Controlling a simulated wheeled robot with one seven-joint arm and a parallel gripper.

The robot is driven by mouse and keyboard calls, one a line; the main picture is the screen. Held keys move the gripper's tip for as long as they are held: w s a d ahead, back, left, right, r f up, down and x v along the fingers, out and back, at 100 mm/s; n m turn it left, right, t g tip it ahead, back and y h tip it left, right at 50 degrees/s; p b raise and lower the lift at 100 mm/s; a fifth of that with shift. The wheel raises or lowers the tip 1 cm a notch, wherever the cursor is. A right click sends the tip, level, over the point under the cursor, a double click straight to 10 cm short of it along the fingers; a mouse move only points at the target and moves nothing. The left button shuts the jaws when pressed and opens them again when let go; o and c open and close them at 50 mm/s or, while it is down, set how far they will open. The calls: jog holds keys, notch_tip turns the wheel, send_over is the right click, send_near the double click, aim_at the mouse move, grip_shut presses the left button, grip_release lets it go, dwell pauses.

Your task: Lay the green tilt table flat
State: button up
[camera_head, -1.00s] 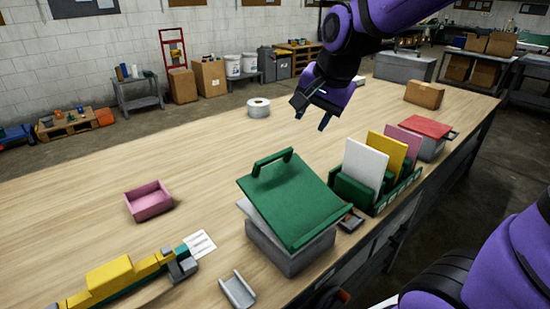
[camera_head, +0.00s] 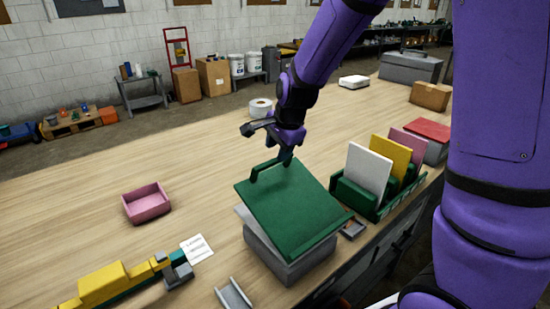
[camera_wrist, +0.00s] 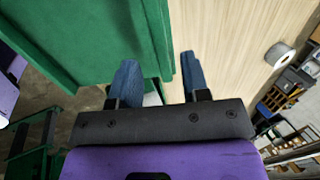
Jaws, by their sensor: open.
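The green tilt table (camera_head: 295,212) sits tilted on a grey box base (camera_head: 285,258), its far-left edge raised and its near-right edge low. A green bar handle (camera_head: 268,168) stands along the raised edge. My gripper (camera_head: 287,160) is open, with its fingers just above and behind the right part of the handle; I cannot tell whether they touch it. In the wrist view the green plate (camera_wrist: 80,40) fills the upper left, and my two blue fingertips (camera_wrist: 160,78) are apart, with the plate's edge beside the left one.
A green rack (camera_head: 378,200) with white, yellow and pink panels stands close on the right. A red-topped box (camera_head: 430,132) is beyond it. A pink bin (camera_head: 147,203), a paper label (camera_head: 196,248) and a yellow tool (camera_head: 105,285) lie left.

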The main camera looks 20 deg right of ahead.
aim_at(274, 160)
jog(key=shift+x, duration=2.1)
grip_shut()
